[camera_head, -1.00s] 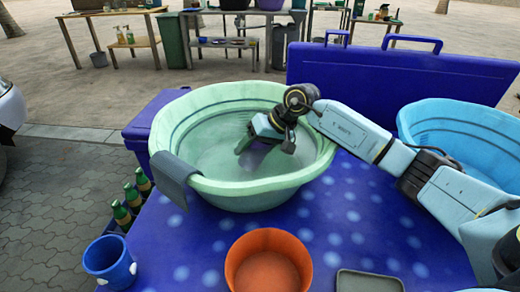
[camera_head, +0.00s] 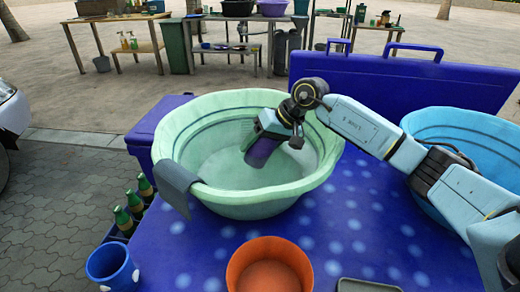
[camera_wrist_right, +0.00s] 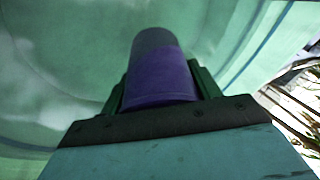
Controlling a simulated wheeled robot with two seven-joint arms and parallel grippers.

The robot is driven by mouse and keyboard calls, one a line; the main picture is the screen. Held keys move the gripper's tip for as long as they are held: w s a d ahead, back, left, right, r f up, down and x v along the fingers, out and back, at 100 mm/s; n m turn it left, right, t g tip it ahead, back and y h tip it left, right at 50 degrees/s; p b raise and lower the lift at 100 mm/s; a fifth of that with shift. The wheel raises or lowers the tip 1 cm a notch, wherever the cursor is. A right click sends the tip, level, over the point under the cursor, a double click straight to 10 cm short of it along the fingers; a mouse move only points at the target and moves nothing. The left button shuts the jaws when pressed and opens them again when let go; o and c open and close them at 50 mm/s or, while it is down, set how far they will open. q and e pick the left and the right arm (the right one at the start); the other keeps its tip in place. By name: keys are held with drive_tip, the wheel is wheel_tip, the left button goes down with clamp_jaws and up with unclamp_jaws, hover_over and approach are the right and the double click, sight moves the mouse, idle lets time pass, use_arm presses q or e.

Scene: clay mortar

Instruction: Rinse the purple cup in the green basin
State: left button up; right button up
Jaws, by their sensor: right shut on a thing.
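The green basin (camera_head: 300,200) stands on the blue spotted table, and a grey cloth (camera_head: 178,182) hangs over its left front rim. My right gripper (camera_head: 264,140) is inside the basin's opening, on its right side. It is shut on the purple cup (camera_head: 262,152), which is tilted and points down into the basin. In the right wrist view the cup (camera_wrist_right: 160,78) sits between the two green fingers (camera_wrist_right: 160,90), with the basin's inner wall around it. I cannot tell whether the cup touches the basin's bottom. My left gripper is not in view.
A blue basin (camera_head: 470,125) stands to the right, under my right arm. An orange bowl (camera_head: 262,248) and a grey tray (camera_head: 368,286) are in front. A blue cup (camera_head: 108,266) and green bottles (camera_head: 124,220) are at the left. A blue case (camera_head: 400,80) stands behind.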

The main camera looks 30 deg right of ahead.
wheel_tip(320, 180, up, 16)
drive_tip(key=p, duration=0.8)
idle(1.3)
